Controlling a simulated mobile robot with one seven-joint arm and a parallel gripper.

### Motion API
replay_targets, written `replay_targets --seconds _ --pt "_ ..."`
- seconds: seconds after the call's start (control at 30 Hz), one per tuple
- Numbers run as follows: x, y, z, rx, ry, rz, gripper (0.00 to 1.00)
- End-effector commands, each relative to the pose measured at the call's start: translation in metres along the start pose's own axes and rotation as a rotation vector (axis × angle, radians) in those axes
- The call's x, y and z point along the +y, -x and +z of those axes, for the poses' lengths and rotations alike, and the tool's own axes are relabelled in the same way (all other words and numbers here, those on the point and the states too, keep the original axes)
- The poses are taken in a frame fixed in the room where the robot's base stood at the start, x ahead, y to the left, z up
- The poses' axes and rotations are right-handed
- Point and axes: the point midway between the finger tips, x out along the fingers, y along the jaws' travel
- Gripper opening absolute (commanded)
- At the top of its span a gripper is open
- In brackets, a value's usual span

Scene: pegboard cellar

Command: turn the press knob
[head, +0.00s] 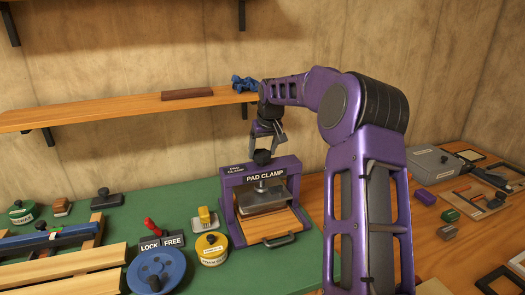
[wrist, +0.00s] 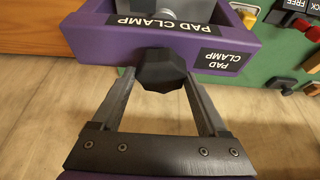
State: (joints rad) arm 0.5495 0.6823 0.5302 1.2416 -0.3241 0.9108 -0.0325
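The press is a purple frame (head: 227,205) labelled "PAD CLAMP", standing on the green mat, with a metal block (head: 262,198) inside it over a wooden board. Its black faceted press knob (head: 262,157) sits on top of the frame. In the wrist view the knob (wrist: 161,70) lies between the fingertips of my gripper (wrist: 158,78). The fingers are spread on both sides of it, with a gap that looks visible near each finger. In the head view my gripper (head: 266,140) is directly above the knob, pointing down. Whether the fingers touch the knob is unclear.
A wooden shelf (head: 110,108) runs along the wall behind, with a blue cloth-like item (head: 244,84) near its right end. A blue handwheel (head: 157,272), a red lever (head: 150,226) and a yellow tin (head: 211,248) stand left of the press. Tools lie on the right.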

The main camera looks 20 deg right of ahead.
Motion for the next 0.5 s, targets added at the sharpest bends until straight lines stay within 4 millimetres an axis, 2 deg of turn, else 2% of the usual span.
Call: replay_targets --seconds 0.03,0.23,0.5 --pt "-0.0003 0.0002 0.0000 0.000 0.000 0.000 0.59" --pt "-0.0003 0.0003 0.0000 0.000 0.000 0.000 0.23" --pt "-0.0005 0.0005 0.0000 0.000 -0.023 0.011 0.21"
